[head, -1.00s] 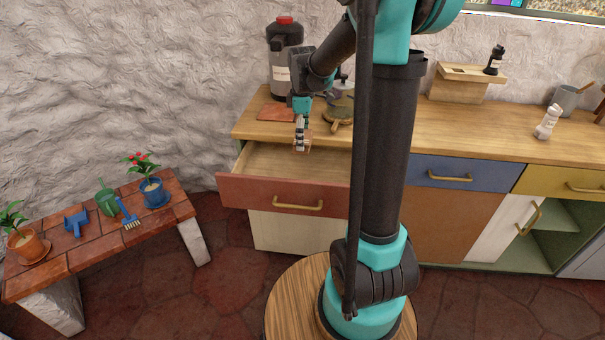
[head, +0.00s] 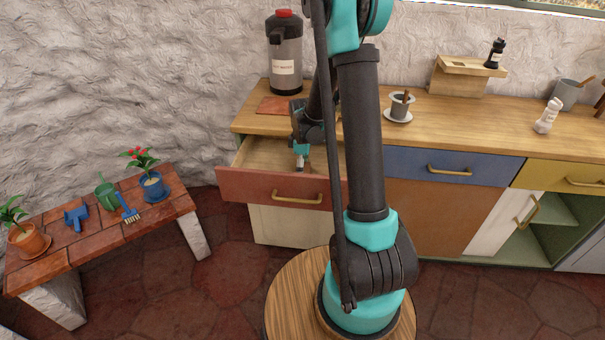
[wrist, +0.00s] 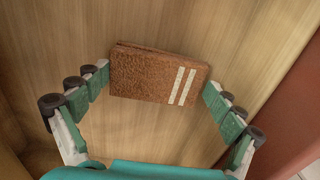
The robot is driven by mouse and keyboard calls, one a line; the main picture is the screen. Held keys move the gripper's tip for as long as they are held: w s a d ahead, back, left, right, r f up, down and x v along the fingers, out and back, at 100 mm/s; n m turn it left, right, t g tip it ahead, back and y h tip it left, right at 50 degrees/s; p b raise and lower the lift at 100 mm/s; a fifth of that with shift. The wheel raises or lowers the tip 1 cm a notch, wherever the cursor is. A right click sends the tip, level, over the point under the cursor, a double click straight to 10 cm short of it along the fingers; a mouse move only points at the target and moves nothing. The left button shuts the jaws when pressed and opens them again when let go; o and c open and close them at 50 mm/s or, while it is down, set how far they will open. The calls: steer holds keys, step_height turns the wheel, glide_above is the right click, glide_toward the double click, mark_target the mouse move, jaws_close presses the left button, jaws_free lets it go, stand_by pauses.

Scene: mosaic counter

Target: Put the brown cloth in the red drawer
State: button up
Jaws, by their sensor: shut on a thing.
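The brown cloth (wrist: 150,75), folded with two white stripes, is between the two fingers of my gripper (wrist: 157,82) in the wrist view, with the fingertips at its two ends. Pale wood of the drawer interior lies beneath it; I cannot tell whether it touches the bottom. The red drawer (head: 245,187) is pulled out, with a brass handle. In the head view, my gripper (head: 301,166) points down inside the open drawer. The cloth is hardly visible there behind my gripper and arm.
A reddish flat square (head: 285,106) and a black-and-grey flask (head: 285,60) stand on the counter above the drawer. A cup on a saucer (head: 398,115) is to their right. The blue drawer (head: 430,167) is shut. A low brick bench (head: 95,240) with plants stands at left.

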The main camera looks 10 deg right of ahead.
steer(key=shift+f, duration=0.65)
steer(key=shift+f, duration=0.1)
steer(key=o, duration=1.1)
step_height(320, 180, up, 12)
steer(key=s+m, duration=0.2)
steer(key=s, duration=0.1)
steer(key=s+d+r+m+t, duration=0.1)
steer(key=s+m, duration=0.1)
steer(key=s, duration=0.2)
steer(key=s+d+m+t, duration=0.1)
steer(key=s+m, duration=0.2)
steer(key=s, duration=0.1)
steer(key=shift+s+d+r, duration=0.2)
steer(key=shift+s+r, duration=0.05)
steer(key=s+f+m, duration=0.1)
steer(key=s+m, duration=0.1)
steer(key=s, duration=0.1)
steer(key=s+d+f+m+t, duration=0.1)
steer(key=s+m, duration=0.2)
steer(key=s, duration=0.1)
steer(key=s+f+m+t, duration=0.1)
steer(key=s+m, duration=0.1)
steer(key=s, duration=0.2)
steer(key=shift+d, duration=0.25)
